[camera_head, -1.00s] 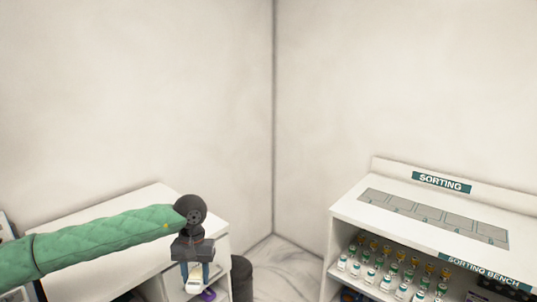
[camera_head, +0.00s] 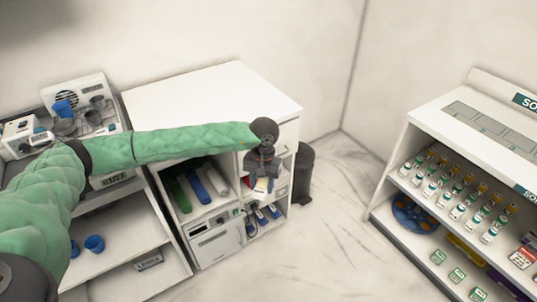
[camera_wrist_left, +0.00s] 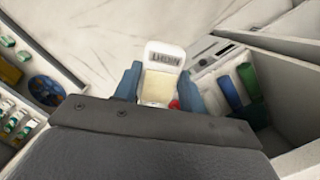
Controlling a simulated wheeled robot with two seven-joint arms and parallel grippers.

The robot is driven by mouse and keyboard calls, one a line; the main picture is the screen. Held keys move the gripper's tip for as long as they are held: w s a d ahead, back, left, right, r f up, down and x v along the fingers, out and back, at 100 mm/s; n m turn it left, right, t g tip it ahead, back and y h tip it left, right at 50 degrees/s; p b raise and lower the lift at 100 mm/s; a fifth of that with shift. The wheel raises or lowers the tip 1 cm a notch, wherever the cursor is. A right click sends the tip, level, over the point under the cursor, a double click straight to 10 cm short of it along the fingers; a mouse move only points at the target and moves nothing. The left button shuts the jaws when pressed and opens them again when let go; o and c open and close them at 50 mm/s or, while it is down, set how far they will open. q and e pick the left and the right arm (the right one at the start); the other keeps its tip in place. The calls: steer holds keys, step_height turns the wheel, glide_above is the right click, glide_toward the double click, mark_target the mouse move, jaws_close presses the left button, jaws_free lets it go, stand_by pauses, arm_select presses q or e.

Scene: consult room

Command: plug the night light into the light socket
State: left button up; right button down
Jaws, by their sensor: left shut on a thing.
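My left gripper (camera_head: 262,184) reaches out from the left on its green-sleeved arm, in front of the white cabinet. The night light also shows small and pale at the fingertips in the head view (camera_head: 262,185). It is held in the air. I cannot make out the light socket in these views. My right gripper is out of view.
The white cabinet (camera_head: 200,95) has shelves with green, blue and white rolls. A dark bin (camera_head: 305,172) stands beside it. The sorting bench (camera_head: 460,125) at right holds several vials. A device and blue cups sit at left. The floor (camera_head: 315,245) between is clear.

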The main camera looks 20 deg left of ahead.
arm_select(q)
steer(key=s+f, duration=0.7)
steer(key=f, duration=0.5)
